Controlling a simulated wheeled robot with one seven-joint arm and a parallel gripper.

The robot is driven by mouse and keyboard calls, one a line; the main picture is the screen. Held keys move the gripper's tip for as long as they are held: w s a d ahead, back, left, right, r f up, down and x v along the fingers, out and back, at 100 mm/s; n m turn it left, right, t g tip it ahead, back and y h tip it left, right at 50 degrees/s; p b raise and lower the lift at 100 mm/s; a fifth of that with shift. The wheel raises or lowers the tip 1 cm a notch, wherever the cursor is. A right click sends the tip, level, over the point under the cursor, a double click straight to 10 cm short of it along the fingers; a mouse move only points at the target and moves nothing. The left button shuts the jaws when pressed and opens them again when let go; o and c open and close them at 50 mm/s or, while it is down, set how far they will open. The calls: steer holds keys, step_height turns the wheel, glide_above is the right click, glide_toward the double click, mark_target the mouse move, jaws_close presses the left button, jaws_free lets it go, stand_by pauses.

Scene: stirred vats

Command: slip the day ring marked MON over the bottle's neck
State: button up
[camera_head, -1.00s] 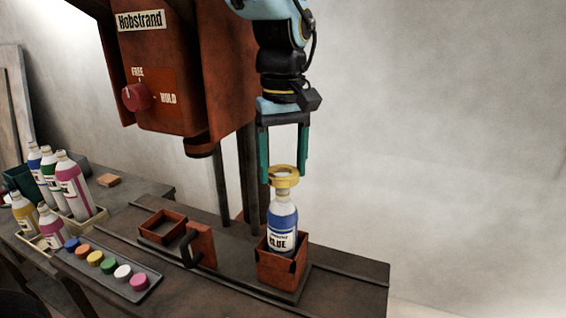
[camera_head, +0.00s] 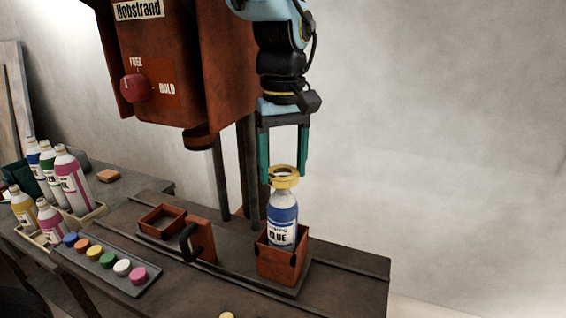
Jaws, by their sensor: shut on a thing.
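A white bottle with a blue BLUE label (camera_head: 283,222) stands upright in a square rust-red holder (camera_head: 281,267) on the bench. A yellow ring (camera_head: 285,182) is level, right at the top of the bottle's neck. I cannot read a day mark on it. My gripper (camera_head: 284,176) points straight down, its two teal fingers shut on the ring from both sides. The ring lines up with the neck; I cannot tell whether the bottle's tip is inside it or just below it.
An empty square holder (camera_head: 161,222) and a bracket with a dark handle (camera_head: 202,240) stand left of the bottle. A tray of coloured caps (camera_head: 106,262) and several bottles (camera_head: 72,180) are further left. The red machine (camera_head: 165,65) with a knob (camera_head: 136,88) rises behind.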

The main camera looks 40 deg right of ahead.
mark_target(283, 183)
steer(key=shift+f+b, duration=1)
steer(key=shift+f, duration=0.85)
steer(key=o, duration=1.2)
steer(key=shift+o, duration=0.2)
steer(key=shift+r, duration=0.15)
step_height(283, 183, up, 11)
steer(key=shift+f+b, duration=0.2)
steer(key=shift+b, duration=0.45)
